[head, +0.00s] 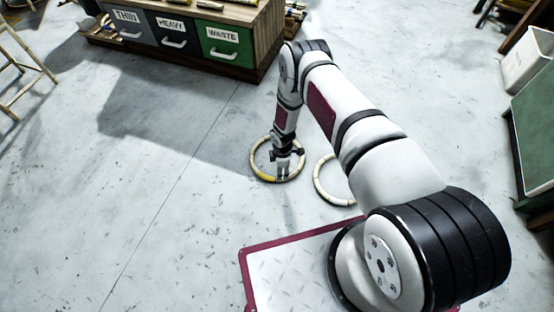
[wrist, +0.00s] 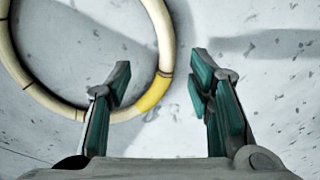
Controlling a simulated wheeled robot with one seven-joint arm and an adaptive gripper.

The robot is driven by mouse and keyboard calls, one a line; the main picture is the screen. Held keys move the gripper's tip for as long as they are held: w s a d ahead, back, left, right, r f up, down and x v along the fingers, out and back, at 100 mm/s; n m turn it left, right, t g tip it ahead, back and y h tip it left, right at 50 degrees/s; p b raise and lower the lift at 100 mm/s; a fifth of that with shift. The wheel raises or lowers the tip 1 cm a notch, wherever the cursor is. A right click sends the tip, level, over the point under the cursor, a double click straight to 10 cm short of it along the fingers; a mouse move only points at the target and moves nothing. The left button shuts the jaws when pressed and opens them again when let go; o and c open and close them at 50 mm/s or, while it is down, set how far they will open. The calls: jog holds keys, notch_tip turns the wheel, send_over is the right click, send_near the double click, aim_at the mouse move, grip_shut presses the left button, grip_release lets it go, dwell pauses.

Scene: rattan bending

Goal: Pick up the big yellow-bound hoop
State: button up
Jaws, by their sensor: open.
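A pale cane hoop (head: 252,157) lies on the floor, with a yellow binding (head: 265,177) on its near-left rim. The hoop (wrist: 70,106) also shows at the left of the wrist view, cut off by the top edge, with its yellow binding (wrist: 153,93) at its lower right. My gripper (head: 283,175) is over the hoop's near rim. In the wrist view my gripper (wrist: 162,72) is open and empty, and the yellow-bound rim shows between its fingers. The left finger hides a bit of the rim. I cannot tell the fingers' height above the floor.
A second pale hoop (head: 317,182) lies to the right, partly hidden by my arm; no yellow shows on it. A drawer cabinet (head: 262,42) marked THIN, HEAVY and WASTE stands at the back.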

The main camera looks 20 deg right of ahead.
aim_at(267, 178)
jog(key=shift+s+f+b, duration=0.2)
jog(key=shift+f+b, duration=0.7)
jog(key=shift+f, duration=0.75)
jog(key=shift+s+f+b, duration=0.2)
jog(key=shift+f+b, duration=0.65)
jog(key=shift+f, duration=0.75)
jog(key=shift+r, duration=0.1)
grip_shut()
